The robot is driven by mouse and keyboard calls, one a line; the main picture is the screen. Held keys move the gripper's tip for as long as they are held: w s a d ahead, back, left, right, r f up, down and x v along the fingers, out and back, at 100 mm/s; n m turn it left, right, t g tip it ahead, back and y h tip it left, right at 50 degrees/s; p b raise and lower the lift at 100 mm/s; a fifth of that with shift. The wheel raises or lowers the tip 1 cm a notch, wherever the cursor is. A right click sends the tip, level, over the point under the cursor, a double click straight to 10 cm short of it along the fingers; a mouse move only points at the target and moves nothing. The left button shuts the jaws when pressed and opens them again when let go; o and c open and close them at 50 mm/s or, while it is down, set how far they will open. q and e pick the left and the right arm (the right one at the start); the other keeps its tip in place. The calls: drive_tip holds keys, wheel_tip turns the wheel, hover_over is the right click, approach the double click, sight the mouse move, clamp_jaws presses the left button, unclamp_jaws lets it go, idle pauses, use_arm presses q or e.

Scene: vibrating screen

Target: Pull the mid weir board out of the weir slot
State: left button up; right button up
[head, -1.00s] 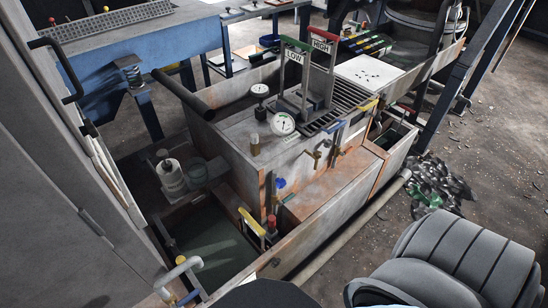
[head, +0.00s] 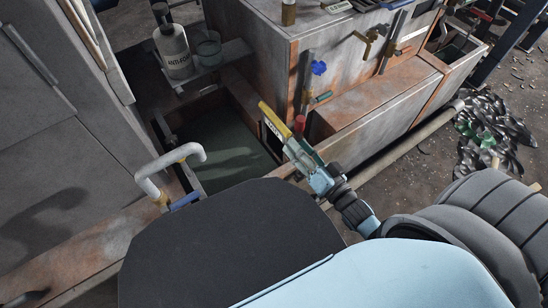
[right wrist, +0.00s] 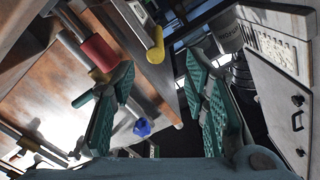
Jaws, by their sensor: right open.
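The mid weir board shows by its yellow top grip (head: 275,120), which stands at the edge of the water-filled bay. Its lower part is hidden in the slot and behind my gripper. In the right wrist view the yellow grip (right wrist: 156,46) is seen end-on, between and beyond the fingertips. My right gripper (head: 296,148) is just below and right of the yellow grip in the head view. Its green-padded fingers (right wrist: 160,76) are spread, with nothing held between them; contact with the board cannot be told. My left gripper is not in view.
A red-capped fitting (head: 299,123) stands close right of the yellow grip. A blue knob (head: 319,68) is on the tank wall. A white hooked pipe (head: 171,160) rises at the left. An anti-foam bottle (head: 172,48) stands on a shelf behind the bay.

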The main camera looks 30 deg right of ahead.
sight(275, 117)
drive_tip(key=w, duration=0.2)
drive_tip(key=w+b, duration=0.1)
drive_tip(key=w, duration=0.2)
drive_tip(key=w+a, duration=0.1)
drive_tip(key=w, duration=0.1)
drive_tip(key=shift+w, duration=0.3)
drive_tip(key=w+b, duration=0.1)
drive_tip(key=w, duration=0.4)
drive_tip(key=shift+a+f+b, duration=0.2)
drive_tip(key=shift+b, duration=0.15)
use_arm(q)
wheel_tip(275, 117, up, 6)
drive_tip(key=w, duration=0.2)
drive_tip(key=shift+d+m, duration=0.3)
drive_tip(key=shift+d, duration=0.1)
use_arm(e)
clamp_jaws()
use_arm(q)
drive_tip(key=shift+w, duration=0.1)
use_arm(e)
drive_tip(key=shift+r, duration=0.1)
